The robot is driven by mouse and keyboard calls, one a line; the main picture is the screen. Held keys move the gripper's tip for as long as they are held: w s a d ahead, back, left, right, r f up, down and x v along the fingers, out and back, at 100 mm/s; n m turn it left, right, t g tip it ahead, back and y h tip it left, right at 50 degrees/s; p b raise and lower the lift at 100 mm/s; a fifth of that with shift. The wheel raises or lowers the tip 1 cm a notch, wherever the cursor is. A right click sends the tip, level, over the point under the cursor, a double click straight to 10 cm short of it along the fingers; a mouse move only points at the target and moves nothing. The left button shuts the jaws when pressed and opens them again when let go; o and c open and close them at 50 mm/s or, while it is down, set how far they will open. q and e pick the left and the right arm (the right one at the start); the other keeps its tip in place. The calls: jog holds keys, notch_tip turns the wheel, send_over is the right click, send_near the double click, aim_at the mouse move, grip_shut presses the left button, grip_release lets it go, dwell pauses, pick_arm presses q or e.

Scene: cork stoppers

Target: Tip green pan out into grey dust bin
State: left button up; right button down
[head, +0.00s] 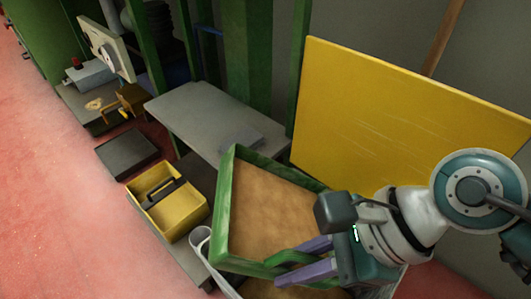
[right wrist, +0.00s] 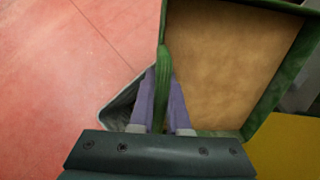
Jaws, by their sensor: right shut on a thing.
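The green pan (head: 224,200) is a square tray with a raised rim, held tilted at the lower middle of the head view. Its inside is an even, mottled brown; I cannot tell whether that is loose dust or the pan's floor. My right gripper (head: 298,263) is shut on the pan's near rim, with one purple finger on each side of it; the right wrist view shows this grip on the green pan (right wrist: 165,70). The grey dust bin (head: 199,243) is below the pan, mostly hidden by it, with brown stuff inside. Its corner shows in the right wrist view (right wrist: 117,110).
A yellow panel (head: 390,110) stands behind my right arm. A grey bench (head: 200,115) is behind the pan. A yellow tote (head: 170,205) with a dark handle and a dark flat tray (head: 127,153) lie to the left. The red floor at far left is clear.

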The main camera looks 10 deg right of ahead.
jog(key=d+y+b, duration=0.1)
jog(key=r+y+b, duration=0.1)
jog(key=y+b, duration=0.1)
jog(key=d+y+b, duration=0.1)
jog(key=b, duration=0.1)
jog(key=shift+s+d+r+t, duration=0.2)
jog(key=shift+d+r+t, duration=0.05)
jog(key=shift+d+t, duration=0.05)
jog(key=d+y+b, duration=0.1)
jog(key=b, duration=0.2)
jog(key=d+y+b, duration=0.1)
jog(key=y+b, duration=0.1)
jog(key=b, duration=0.1)
jog(key=shift+s+t, duration=0.1)
jog(key=shift+t, duration=0.2)
jog(key=shift+d+r+y+b, duration=0.1)
jog(key=shift+d+y+b, duration=0.15)
jog(key=shift+b, duration=0.4)
jog(key=shift+r, duration=0.1)
